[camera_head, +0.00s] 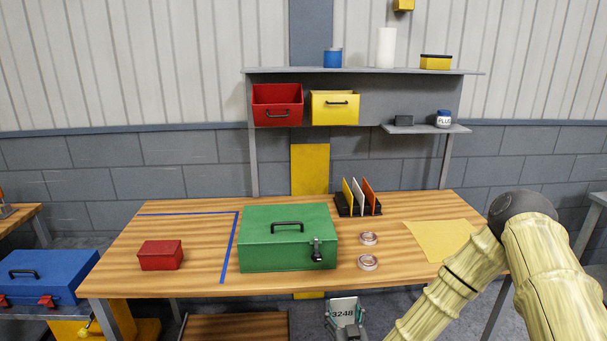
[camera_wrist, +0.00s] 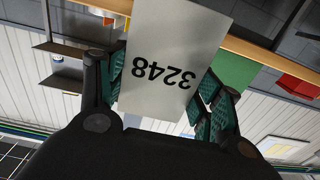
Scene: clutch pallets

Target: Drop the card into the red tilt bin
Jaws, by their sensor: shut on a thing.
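A pale card (camera_wrist: 170,40) printed 3248 is pinched between the finger pads of my gripper (camera_wrist: 160,88), which is shut on it. In the head view the card (camera_head: 343,305) and my gripper (camera_head: 346,330) show at the bottom middle, in front of the bench's near edge and low down. The red tilt bin (camera_head: 277,106) hangs under the upper shelf, at the back left, with a dark handle on its front. My gripper is well in front of it and below it. A red shape shows at the right of the wrist view; I cannot tell which thing it is.
A yellow bin (camera_head: 334,108) hangs right beside the red one. The wooden bench (camera_head: 190,220) carries a green toolbox (camera_head: 288,255), a small red box (camera_head: 160,255), two tape rolls, a card rack (camera_head: 358,210) and a yellow sheet (camera_head: 435,240). A small shelf (camera_head: 428,129) sits right.

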